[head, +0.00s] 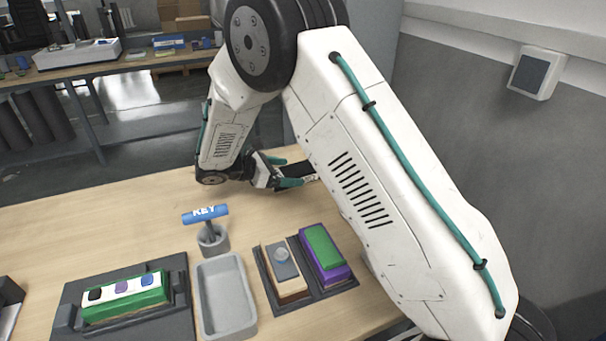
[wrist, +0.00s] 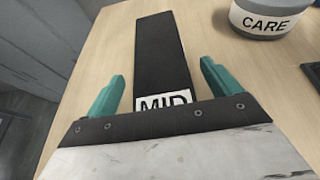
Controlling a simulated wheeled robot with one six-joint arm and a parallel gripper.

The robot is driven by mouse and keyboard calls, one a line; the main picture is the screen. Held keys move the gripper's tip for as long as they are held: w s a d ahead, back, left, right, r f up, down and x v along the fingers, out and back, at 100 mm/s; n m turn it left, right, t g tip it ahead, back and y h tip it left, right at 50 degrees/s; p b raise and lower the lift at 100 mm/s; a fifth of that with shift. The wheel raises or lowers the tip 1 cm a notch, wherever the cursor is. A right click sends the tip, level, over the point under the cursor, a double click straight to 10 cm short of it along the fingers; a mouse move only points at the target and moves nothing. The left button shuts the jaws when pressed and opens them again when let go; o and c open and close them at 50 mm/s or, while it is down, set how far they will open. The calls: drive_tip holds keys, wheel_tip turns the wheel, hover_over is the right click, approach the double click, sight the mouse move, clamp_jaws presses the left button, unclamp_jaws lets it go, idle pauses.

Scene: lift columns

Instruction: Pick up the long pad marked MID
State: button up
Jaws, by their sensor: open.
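The long black pad with a white MID label (wrist: 163,55) lies on the wooden table in the wrist view. My gripper (wrist: 164,78) is open, with one teal finger on each side of the pad and a gap showing on both sides. The label end is closest to my gripper and is partly cut off by its body. In the head view my gripper (head: 286,172) is low over the far part of the table, and the pad (head: 302,170) shows only in part, much of it hidden by my arm. Whether the fingers touch the table is unclear.
A grey round container marked CARE (wrist: 262,18) stands to the right in the wrist view. Nearer in the head view are a blue KEY handle (head: 205,214), an empty grey tray (head: 226,297), two blocks in a dark holder (head: 307,303), and a green-sided button box (head: 126,297).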

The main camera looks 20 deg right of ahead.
drive_tip(key=shift+d+f, duration=0.2)
drive_tip(key=shift+d, duration=0.2)
drive_tip(key=c, duration=1.4)
drive_tip(key=shift+o, duration=0.2)
drive_tip(key=shift+r, duration=0.15)
